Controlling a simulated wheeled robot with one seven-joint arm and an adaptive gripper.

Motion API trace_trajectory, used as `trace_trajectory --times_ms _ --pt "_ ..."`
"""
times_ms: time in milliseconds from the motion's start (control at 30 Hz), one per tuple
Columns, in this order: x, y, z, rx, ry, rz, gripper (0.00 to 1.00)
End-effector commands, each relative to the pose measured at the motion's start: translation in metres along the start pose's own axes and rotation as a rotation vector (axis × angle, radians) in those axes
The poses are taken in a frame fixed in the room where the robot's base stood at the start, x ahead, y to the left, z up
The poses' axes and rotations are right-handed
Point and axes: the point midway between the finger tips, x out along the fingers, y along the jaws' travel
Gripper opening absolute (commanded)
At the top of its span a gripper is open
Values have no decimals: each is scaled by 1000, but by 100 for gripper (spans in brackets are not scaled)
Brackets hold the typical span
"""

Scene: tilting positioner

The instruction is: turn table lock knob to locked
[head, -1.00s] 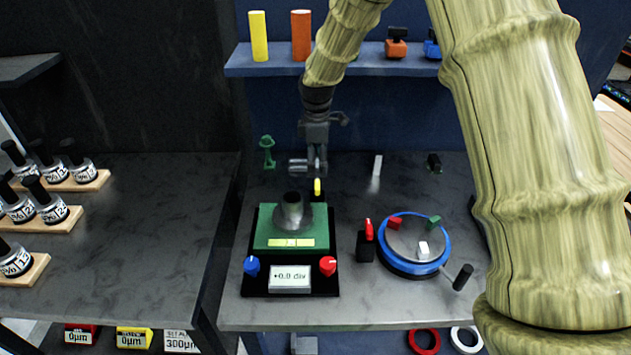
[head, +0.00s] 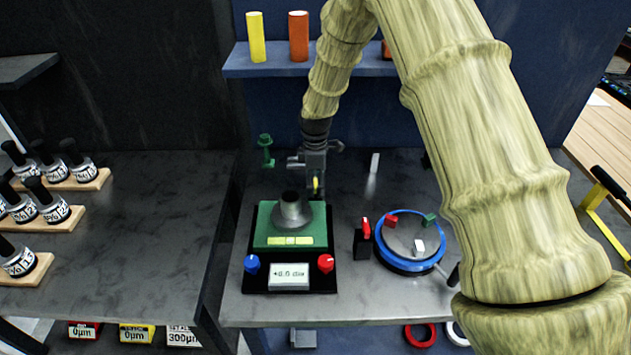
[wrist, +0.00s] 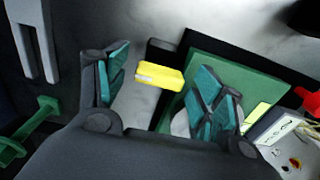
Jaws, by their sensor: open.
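A yellow knob (head: 315,183) on a small black post stands just behind the green tilting table (head: 262,238). My gripper (head: 313,188) is at this knob, pointing down. In the wrist view the yellow knob (wrist: 158,75) lies between the teal-padded fingers of my open gripper (wrist: 162,88), with clear gaps on both sides. No lock marking is readable.
A red lever (head: 365,228) on a black block and a blue-rimmed round table (head: 383,257) with small blocks stand to the right. A green post (head: 265,152) stands behind left of the gripper. The left bench top (head: 150,240) has free room.

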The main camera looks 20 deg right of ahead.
Motion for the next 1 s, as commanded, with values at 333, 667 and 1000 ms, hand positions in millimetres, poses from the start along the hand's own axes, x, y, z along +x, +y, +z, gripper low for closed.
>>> trace_trajectory --times_ms 333,667,1000 --pt "0 0 0 0 0 0 22" --pt "0 0 0 28 0 0 22" --pt "1 1 0 233 -1 1 22"
